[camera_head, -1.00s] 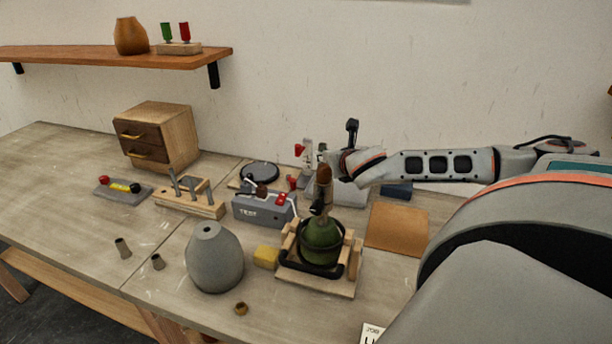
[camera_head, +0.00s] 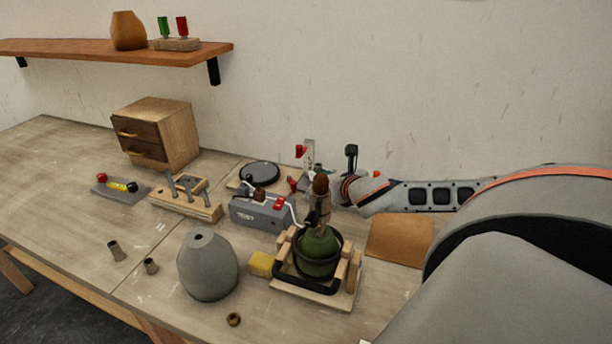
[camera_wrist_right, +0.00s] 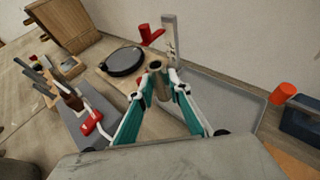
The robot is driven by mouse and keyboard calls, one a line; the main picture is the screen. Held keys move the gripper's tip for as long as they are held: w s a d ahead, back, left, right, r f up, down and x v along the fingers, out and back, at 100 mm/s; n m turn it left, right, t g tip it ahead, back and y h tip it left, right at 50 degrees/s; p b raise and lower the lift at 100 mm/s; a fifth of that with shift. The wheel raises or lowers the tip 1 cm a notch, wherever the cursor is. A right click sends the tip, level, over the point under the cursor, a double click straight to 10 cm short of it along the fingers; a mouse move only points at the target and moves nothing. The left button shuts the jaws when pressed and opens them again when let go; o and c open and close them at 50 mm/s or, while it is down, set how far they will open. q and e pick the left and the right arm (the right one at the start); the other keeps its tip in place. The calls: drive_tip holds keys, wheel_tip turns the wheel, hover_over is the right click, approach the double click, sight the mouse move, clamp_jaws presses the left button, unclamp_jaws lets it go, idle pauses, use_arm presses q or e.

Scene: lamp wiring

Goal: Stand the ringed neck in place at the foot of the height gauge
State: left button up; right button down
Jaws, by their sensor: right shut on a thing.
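My right gripper (camera_wrist_right: 160,92) is shut on the ringed neck (camera_wrist_right: 157,83), a short grey-brown tube with a dark open top, held roughly upright in the right wrist view. The height gauge (camera_wrist_right: 170,38), a pale upright post with a red pointer (camera_wrist_right: 150,37), stands just beyond the neck. The gauge also shows in the head view (camera_head: 309,153), at the back by the wall. I cannot tell whether the neck's lower end touches the board. In the head view the fingers are largely hidden behind the lamp parts. My left gripper is not in view.
A black disc (camera_wrist_right: 124,61) lies on the wooden board left of the neck. A grey tester (camera_head: 262,212) and a green lamp body (camera_head: 318,256) in a wooden cradle stand in front. A grey vase body (camera_head: 208,268) and two small tubes stand at the front left.

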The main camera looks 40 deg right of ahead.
drive_tip(key=x, duration=0.8)
drive_tip(key=shift+f, duration=0.3)
drive_tip(key=shift+w+d+f, duration=0.15)
drive_tip(key=shift+w+f, duration=0.4)
drive_tip(key=shift+w, duration=0.05)
drive_tip(key=shift+w+d+f, duration=0.15)
drive_tip(key=shift+w+f, duration=0.4)
drive_tip(key=shift+w, duration=0.1)
drive_tip(key=shift+f, duration=0.1)
drive_tip(key=c, duration=1.9)
unclamp_jaws()
